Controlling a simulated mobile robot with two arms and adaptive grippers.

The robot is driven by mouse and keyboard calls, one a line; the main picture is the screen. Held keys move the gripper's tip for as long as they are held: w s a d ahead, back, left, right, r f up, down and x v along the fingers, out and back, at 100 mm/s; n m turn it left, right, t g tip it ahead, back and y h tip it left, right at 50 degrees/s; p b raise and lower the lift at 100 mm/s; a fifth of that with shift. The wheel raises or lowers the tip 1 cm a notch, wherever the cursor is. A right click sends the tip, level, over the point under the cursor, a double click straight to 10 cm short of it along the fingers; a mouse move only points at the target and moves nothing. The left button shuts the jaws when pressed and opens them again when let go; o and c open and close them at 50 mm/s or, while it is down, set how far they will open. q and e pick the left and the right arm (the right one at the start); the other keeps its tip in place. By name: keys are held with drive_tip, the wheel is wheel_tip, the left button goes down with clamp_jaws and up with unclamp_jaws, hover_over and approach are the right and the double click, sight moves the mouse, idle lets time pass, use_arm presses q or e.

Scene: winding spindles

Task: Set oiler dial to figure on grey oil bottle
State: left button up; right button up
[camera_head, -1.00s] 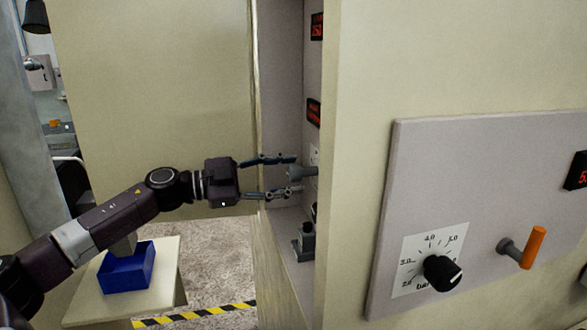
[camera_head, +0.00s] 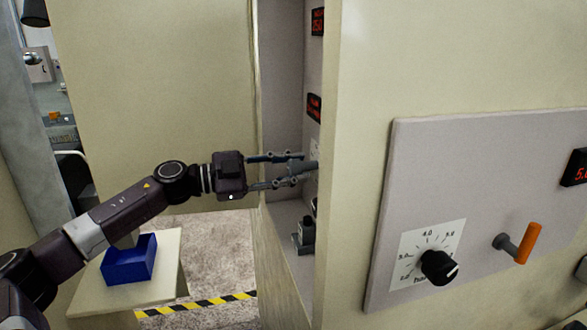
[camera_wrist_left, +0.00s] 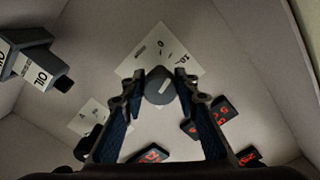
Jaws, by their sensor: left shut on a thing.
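My left gripper (camera_head: 300,167) reaches into the open cabinet and is shut on a grey dial knob; the cabinet edge partly hides it in the head view. In the left wrist view the grey dial knob (camera_wrist_left: 160,86) sits between both fingertips, in front of a white scale card (camera_wrist_left: 180,62) with a few figures. Two dark grey oil bottles show at the left of the wrist view, one nearer the top (camera_wrist_left: 20,36) and one below it (camera_wrist_left: 42,70). Both carry white labels reading "OIL"; I cannot read any figure on them. My right gripper is not in view.
A second dial card (camera_wrist_left: 92,118) and red displays (camera_wrist_left: 222,110) are on the same panel. The cabinet wall (camera_head: 350,100) stands close right of the arm. Outside are a black pressure knob (camera_head: 438,266) and an orange lever (camera_head: 529,243). A blue bin (camera_head: 128,262) stands left.

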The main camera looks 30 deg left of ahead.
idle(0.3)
use_arm(q)
drive_tip(key=m+b, duration=0.2)
drive_tip(key=m, duration=0.2)
drive_tip(key=shift+f+b, duration=0.1)
drive_tip(key=shift+b, duration=0.25)
drive_tip(key=m+b, duration=0.2)
drive_tip(key=m, duration=0.2)
drive_tip(key=shift+b, duration=0.3)
drive_tip(key=m+b, duration=0.3)
drive_tip(key=m, duration=0.2)
drive_tip(key=shift+m, duration=0.4)
drive_tip(key=shift+r+m+b, duration=0.2)
drive_tip(key=shift+m+b, duration=0.65)
drive_tip(key=shift+m, duration=1.05)
drive_tip(key=o, duration=1.1)
